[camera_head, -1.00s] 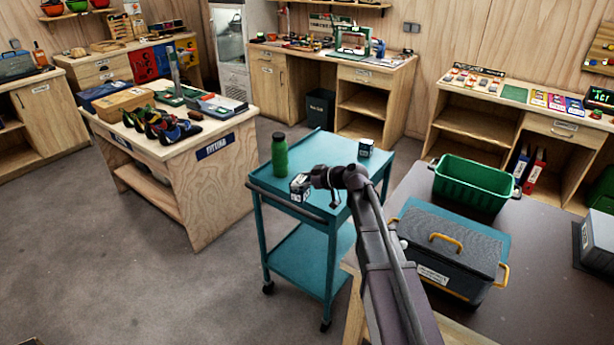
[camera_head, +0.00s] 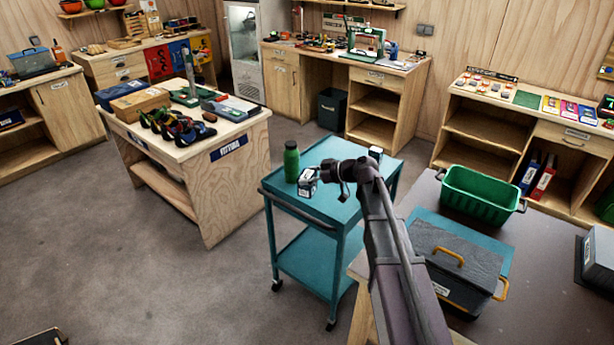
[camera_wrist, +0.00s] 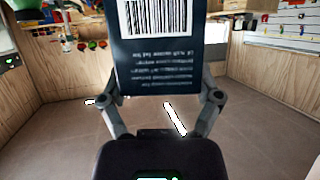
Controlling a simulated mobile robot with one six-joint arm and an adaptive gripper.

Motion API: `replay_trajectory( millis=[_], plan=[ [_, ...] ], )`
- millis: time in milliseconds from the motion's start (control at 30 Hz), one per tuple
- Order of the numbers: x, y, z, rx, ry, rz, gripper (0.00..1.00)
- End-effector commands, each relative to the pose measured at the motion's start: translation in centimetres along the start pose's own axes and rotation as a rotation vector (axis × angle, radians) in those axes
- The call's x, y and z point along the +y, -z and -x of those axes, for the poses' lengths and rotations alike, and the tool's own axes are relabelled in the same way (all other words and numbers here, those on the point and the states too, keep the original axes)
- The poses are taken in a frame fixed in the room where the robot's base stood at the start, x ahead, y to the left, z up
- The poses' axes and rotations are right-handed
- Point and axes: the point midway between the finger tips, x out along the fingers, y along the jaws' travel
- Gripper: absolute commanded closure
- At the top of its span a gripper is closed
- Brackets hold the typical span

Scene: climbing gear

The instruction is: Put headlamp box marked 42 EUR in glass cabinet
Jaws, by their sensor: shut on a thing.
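My gripper (camera_head: 318,176) is shut on a small dark box with a white label (camera_head: 307,187), which appears just above the teal cart's top at its left part. In the wrist view the held box (camera_wrist: 158,45) fills the space between the fingers and shows a barcode and small print; no price is readable. A second small dark box (camera_head: 376,153) stands on the cart's far right corner. The glass cabinet (camera_head: 243,38) stands against the back wall, lit inside. Whether its door is open cannot be told.
A green bottle (camera_head: 291,162) stands on the teal cart (camera_head: 330,207), close left of the held box. A wooden fitting table (camera_head: 235,170) with shoes and boxes is at left. A grey table (camera_head: 540,262) with a green crate (camera_head: 482,195) is at right. Open floor (camera_head: 150,260) lies front left.

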Motion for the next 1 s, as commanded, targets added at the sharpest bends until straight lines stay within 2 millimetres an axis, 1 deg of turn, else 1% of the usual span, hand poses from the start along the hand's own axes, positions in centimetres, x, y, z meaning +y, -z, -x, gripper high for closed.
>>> replay_trajectory(
  millis=[33,200,300,500,1000],
  plan=[
    [0.0,1.6,0.7,0.0,0.0,0.0,0.71],
    [0.0,3.6,1.5,0.0,-0.001,0.0,0.71],
    [0.0,4.3,1.8,0.0,-0.001,0.0,0.71],
    [0.0,4.8,2.0,0.0,-0.001,0.0,0.71],
    [0.0,4.8,2.0,0.0,-0.001,0.0,0.71]
  ],
)
